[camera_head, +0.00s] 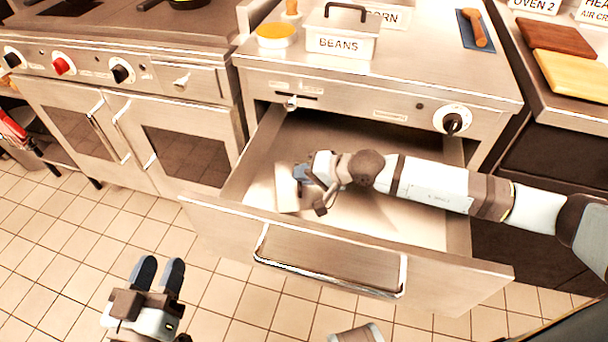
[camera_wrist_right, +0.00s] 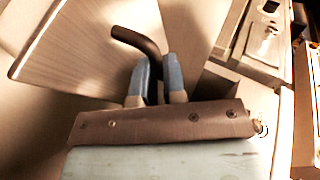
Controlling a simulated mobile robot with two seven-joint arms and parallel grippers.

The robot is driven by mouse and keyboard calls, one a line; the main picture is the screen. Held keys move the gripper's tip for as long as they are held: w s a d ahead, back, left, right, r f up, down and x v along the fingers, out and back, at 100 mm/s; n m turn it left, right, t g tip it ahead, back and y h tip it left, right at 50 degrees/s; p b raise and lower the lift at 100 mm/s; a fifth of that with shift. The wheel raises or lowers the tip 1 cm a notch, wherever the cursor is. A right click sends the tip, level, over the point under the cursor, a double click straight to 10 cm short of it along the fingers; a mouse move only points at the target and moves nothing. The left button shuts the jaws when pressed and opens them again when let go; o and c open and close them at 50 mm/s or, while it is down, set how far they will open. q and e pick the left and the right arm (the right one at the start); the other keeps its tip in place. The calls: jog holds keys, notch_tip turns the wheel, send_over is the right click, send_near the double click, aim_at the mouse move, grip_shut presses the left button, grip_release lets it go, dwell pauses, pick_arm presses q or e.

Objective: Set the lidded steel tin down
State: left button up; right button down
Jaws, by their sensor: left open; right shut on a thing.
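My right gripper (camera_head: 301,174) is inside the open drawer, near its left side. It is shut on the dark bent handle (camera_wrist_right: 134,40) of the lidded steel tin (camera_head: 286,192). In the right wrist view, both blue fingers (camera_wrist_right: 158,78) close on that handle, and the tin's pale steel top (camera_wrist_right: 85,50) shows beside it. My gripper and wrist hide much of the tin in the head view. I cannot tell whether its base touches the drawer floor. My left gripper (camera_head: 159,272) is open and empty, low over the tiled floor, away from the drawer.
The drawer (camera_head: 400,225) is pulled out, with bare floor right of the tin. A range (camera_head: 130,75) stands left.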

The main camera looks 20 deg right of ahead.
jog(key=c, duration=1.2)
grip_release()
pick_arm(q)
jog(key=shift+r, duration=0.1)
pick_arm(e)
jog(key=shift+r, duration=0.2)
pick_arm(q)
jog(key=shift+g+y, duration=0.7)
jog(key=shift+g, duration=0.2)
jog(key=f, duration=0.1)
jog(key=a+f+p, duration=0.1)
jog(key=f+p, duration=0.1)
jog(key=f, duration=0.1)
jog(key=shift+s+a+f, duration=0.1)
jog(key=shift+s+a, duration=0.15)
pick_arm(e)
jog(key=v, duration=1.2)
jog(key=shift+f, duration=0.1)
